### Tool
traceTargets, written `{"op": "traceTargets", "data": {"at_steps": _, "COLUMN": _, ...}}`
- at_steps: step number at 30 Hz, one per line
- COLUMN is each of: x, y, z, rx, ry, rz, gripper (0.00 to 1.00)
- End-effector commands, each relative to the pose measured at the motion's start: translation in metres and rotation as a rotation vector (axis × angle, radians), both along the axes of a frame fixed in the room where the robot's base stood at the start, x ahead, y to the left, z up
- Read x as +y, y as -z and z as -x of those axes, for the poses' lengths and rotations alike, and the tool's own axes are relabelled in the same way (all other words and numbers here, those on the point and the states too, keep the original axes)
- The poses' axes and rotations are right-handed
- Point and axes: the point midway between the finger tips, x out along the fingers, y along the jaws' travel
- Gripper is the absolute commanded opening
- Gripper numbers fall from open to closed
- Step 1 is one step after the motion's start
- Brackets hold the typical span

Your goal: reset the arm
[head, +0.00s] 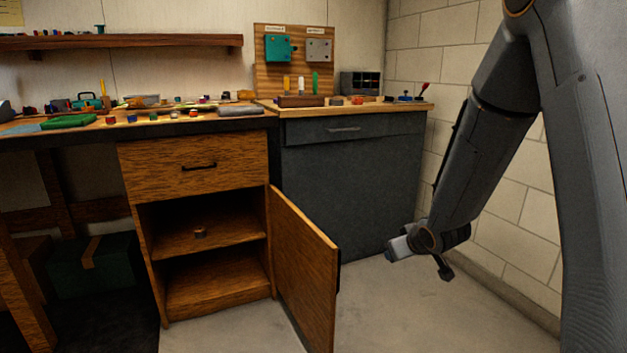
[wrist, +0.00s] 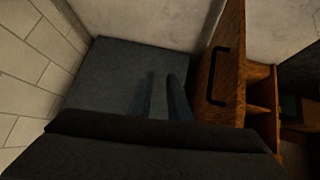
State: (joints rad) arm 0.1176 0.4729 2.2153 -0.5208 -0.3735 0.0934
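My arm comes down on the right of the head view and ends in my gripper (head: 392,254), which hangs in free air to the right of the open cabinet door (head: 305,265). In the wrist view, the two dark fingers of my gripper (wrist: 160,76) stand a little apart, with nothing between them. The wooden door with its black handle (wrist: 218,76) is to the right of the fingers there and does not touch them.
The wooden cabinet (head: 195,165) is open, with a small brown object (head: 200,232) on its shelf. A grey cabinet (head: 350,180) stands behind my gripper, and a block wall (head: 505,215) is at the right. The worktops carry many small items. The floor (head: 400,310) below my gripper is clear.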

Motion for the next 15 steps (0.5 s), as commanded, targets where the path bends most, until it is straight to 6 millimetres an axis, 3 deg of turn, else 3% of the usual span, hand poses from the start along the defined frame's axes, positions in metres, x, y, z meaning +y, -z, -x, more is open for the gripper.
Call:
{"op": "traceTargets", "data": {"at_steps": 6, "x": -0.001, "y": -0.019, "z": 0.101, "rx": 0.228, "ry": 0.173, "rz": 0.011, "gripper": 0.17}}
{"op": "traceTargets", "data": {"at_steps": 15, "x": 0.016, "y": -0.025, "z": 0.211, "rx": 0.465, "ry": 0.289, "rz": -0.035, "gripper": 0.17}}
